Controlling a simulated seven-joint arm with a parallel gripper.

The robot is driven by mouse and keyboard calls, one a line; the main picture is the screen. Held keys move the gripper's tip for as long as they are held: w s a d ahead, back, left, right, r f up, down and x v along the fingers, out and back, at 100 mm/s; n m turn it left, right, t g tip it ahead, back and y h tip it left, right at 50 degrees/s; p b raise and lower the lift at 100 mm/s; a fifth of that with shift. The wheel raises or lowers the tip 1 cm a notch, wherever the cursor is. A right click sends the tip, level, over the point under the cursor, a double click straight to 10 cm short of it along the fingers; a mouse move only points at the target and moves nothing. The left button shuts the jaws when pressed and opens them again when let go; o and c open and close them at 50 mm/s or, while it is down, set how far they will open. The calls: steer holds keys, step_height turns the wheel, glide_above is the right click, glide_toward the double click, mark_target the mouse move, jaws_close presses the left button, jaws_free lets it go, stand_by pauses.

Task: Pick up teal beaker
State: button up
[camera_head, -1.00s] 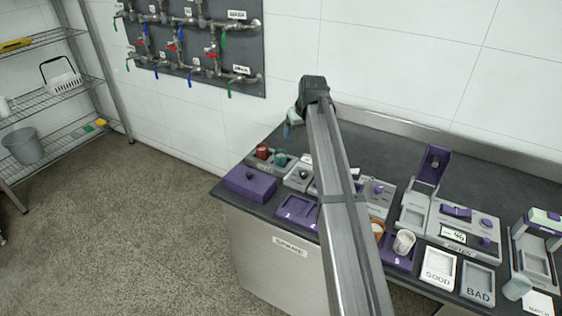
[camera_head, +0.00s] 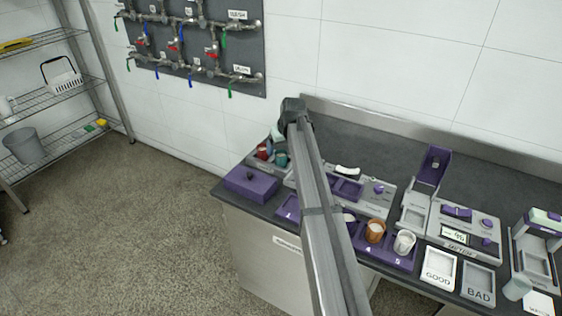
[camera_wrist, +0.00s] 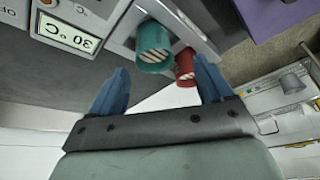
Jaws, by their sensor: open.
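The teal beaker (camera_head: 282,158) stands in a grey holder at the left end of the bench, just right of the red beaker (camera_head: 263,151). In the wrist view the teal beaker (camera_wrist: 153,45) lies beyond my fingertips, in the gap between them as pictured. The red beaker (camera_wrist: 185,65) is close beside it, near the right finger. My gripper (camera_wrist: 160,82) is open, with two blue fingers apart and nothing between them.
Purple trays with an orange cup (camera_head: 375,231) and a white cup (camera_head: 404,242) lie to the right. A temperature display (camera_wrist: 68,34) shows in the wrist view. The bench's back strip is clear.

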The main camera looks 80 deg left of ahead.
mark_target(281, 153)
steer(key=shift+w+x, duration=0.2)
steer(key=shift+x, duration=1.1)
steer(key=shift+w+x, duration=0.15)
steer(key=shift+x, duration=1.1)
steer(key=shift+c, duration=0.4)
steer(key=c, duration=1)
steer(key=shift+r, duration=0.15)
